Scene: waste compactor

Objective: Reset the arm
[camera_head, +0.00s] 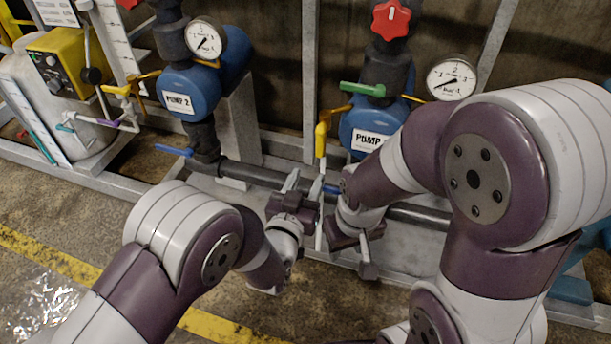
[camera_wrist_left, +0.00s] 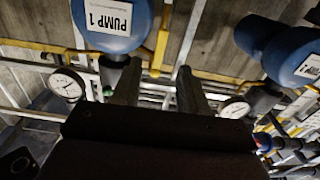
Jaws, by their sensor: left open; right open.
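My left gripper (camera_head: 304,182) is in the middle of the head view, its fingers pointing up and away, in front of the pump rack. It is open and empty; in the left wrist view its two dark fingers (camera_wrist_left: 157,75) stand apart with nothing between them. My right gripper (camera_head: 345,250) is just below and to the right of it, open, with a finger pointing down toward the floor channel. Nothing is seen in it. The two grippers are close together; whether they touch cannot be told. My right arm is bent high across the right side of the head view.
Pump 2 (camera_head: 179,95) with a gauge (camera_head: 205,39) stands at upper left. A second blue pump (camera_head: 363,127), partly hidden by my right arm, has a green lever (camera_head: 362,89) and red knob (camera_head: 391,19). A yellow control box (camera_head: 64,65) is far left. Floor is free at lower left.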

